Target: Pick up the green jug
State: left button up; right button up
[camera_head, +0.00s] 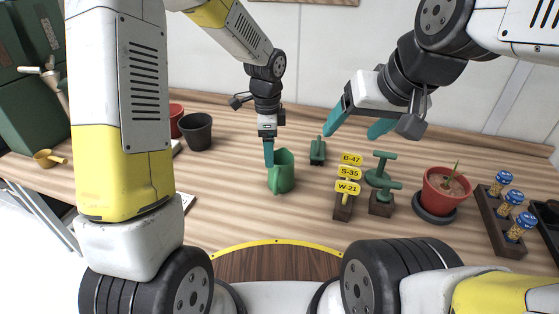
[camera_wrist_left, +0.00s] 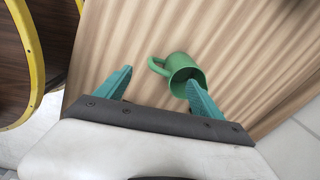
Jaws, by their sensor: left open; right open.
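The green jug (camera_head: 281,172) stands upright on the wooden table, left of the name tags. In the left wrist view the jug (camera_wrist_left: 180,68) lies beyond my fingertips, its handle towards the left finger and its open mouth partly behind the right finger. My left gripper (camera_head: 268,154) points down at the jug's left side; its fingers look like one in the head view. The left wrist view shows this gripper (camera_wrist_left: 159,78) open and empty; contact with the jug cannot be told. My right gripper (camera_head: 351,133) is open and empty, above the table to the right.
Yellow tags (camera_head: 349,172) on wooden blocks and green stamp-like tools (camera_head: 384,190) stand right of the jug. A small green tool (camera_head: 318,150) is behind it. A potted plant (camera_head: 444,191) and a rack of bottles (camera_head: 506,215) are farther right. A dark pot (camera_head: 196,131) stands left.

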pick_arm(q)
jog(key=m, duration=0.2)
send_over(278, 173)
jog(key=shift+g, duration=0.3)
notch_tip(278, 173, down, 5)
jog(key=shift+a+f, duration=0.1)
notch_tip(278, 173, down, 5)
jog(key=shift+f, duration=0.15)
jog(key=shift+s+a+f, duration=0.1)
jog(key=shift+a+f, duration=0.05)
jog(key=shift+f, duration=3)
grip_shut()
